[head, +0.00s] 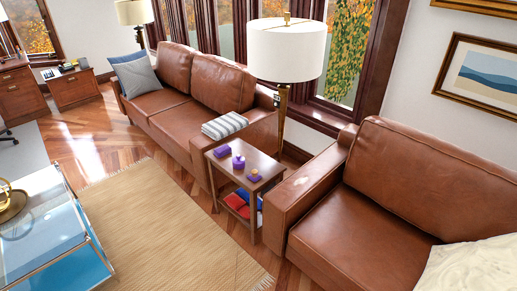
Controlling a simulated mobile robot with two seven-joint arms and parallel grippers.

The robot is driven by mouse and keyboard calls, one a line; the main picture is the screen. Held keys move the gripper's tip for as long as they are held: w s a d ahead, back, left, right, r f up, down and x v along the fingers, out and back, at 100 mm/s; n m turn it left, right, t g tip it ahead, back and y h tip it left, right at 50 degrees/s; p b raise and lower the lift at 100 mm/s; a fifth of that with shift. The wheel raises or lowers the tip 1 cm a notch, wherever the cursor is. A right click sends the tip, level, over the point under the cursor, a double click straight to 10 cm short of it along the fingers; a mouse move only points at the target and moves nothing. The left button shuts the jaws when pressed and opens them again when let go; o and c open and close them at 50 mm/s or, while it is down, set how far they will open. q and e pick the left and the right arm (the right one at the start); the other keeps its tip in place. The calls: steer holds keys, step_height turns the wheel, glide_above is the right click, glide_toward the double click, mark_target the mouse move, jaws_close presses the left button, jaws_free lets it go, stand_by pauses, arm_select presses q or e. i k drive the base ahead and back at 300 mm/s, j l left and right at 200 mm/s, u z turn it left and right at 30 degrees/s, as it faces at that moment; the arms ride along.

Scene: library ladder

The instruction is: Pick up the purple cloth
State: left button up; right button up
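Three small purple things rest on the top of a wooden side table (270,171) between the two leather seats. The flat, low one at the back left looks like the folded purple cloth (222,151), but it is small here. Beside it stands a purple jar-like thing (239,162). A small purple and gold item (254,176) sits nearer the table's front right. Neither of my grippers shows in the head view.
A brown sofa (170,110) with a striped folded cloth (224,125) on its arm stands behind left. A brown armchair (350,240) is at right. A floor lamp (287,50) rises behind the table. A glass table (45,235) stands left; the rug (160,225) between is clear.

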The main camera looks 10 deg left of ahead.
mark_target(222, 151)
steer(key=i+j+z, duration=0.85)
steer(key=j, duration=0.25)
steer(key=i+j, duration=0.25)
steer(key=i+j+z, duration=0.15)
steer(key=j, duration=0.3)
steer(key=i+j, duration=0.15)
steer(key=j, duration=0.2)
steer(key=i+j, duration=0.15)
steer(key=j, duration=0.15)
steer(key=i+j, duration=0.15)
steer(key=j, duration=0.2)
steer(key=i+j, duration=0.15)
steer(key=j, duration=0.2)
steer(key=i+j, duration=0.15)
steer(key=j, duration=0.15)
steer(key=i+j, duration=0.15)
steer(key=j, duration=0.2)
steer(key=i+z, duration=0.05)
